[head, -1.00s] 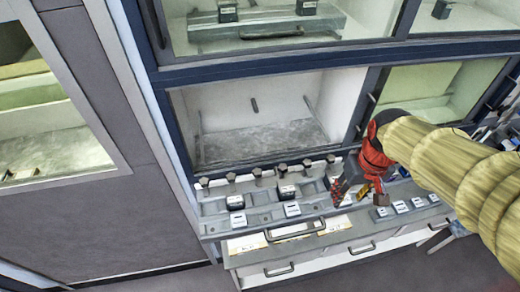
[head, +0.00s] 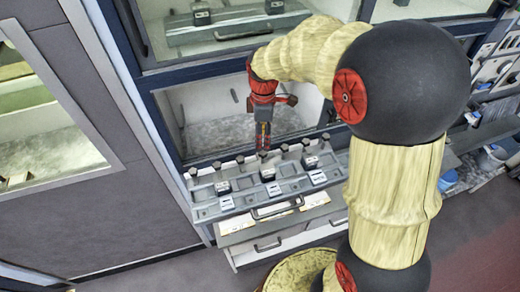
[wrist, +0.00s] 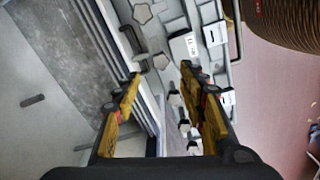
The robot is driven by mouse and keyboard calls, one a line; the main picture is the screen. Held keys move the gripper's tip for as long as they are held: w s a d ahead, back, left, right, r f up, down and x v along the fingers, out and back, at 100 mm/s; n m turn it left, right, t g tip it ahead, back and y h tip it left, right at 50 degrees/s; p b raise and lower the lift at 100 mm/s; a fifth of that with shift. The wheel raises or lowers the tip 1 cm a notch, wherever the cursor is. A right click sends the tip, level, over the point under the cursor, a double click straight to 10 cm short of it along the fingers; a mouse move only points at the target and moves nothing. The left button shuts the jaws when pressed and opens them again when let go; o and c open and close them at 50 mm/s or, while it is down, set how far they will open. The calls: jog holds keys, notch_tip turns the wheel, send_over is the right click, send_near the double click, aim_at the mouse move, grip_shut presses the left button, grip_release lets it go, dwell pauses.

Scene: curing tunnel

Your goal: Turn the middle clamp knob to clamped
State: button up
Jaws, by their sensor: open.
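A grey fixture (head: 205,213) on the bench carries a back row of upright dark knobs, among them an end knob (head: 193,172) and others such as one knob (head: 285,148). My gripper (head: 263,150) points down over the middle of this row, hiding part of it. In the wrist view my gripper (wrist: 160,92) is open and empty, with yellow fingers apart.
Dark blocks, such as the middle one (head: 268,174), and white labelled pieces (head: 273,188) sit in front of the knobs. A glass-fronted chamber (head: 205,110) stands behind. A drawer handle (head: 277,207) sticks out below the fixture. Floor at the left front is clear.

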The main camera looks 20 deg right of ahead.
aim_at(263, 152)
notch_tip(263, 152, down, 7)
jog(key=shift+f+p, duration=0.2)
jog(key=shift+p, duration=0.4)
jog(key=shift+c, duration=0.4)
grip_shut()
